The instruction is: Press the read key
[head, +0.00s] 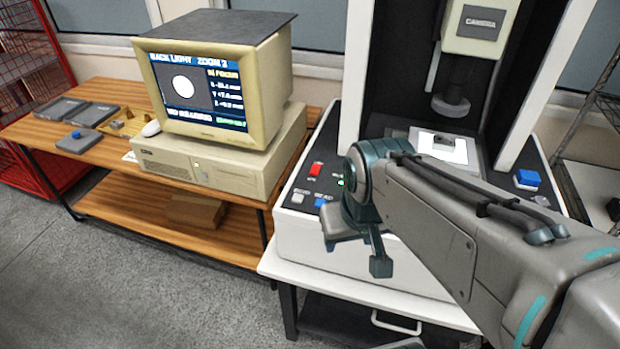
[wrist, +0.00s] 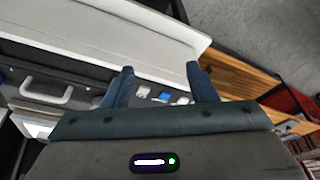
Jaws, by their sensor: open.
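The read key (head: 320,203) is a small blue key on the sloped front panel of the measuring machine, under a READ label. A white key (head: 297,198) sits just left of it. My gripper (head: 354,254) is open and empty in front of the panel, to the right of and lower in the picture than the blue key. In the wrist view the blue key (wrist: 163,97) shows between my two spread fingers (wrist: 158,72), beyond the palm edge. No contact with the key is visible. Part of the panel is hidden behind my wrist.
A red switch (head: 315,169) is above the keys. The monitor (head: 205,85) shows a white disc and what looks like "NO READING". The camera head (head: 480,25) hangs over a lit stage (head: 440,147). A blue button (head: 528,178) is at right. Floor in front is clear.

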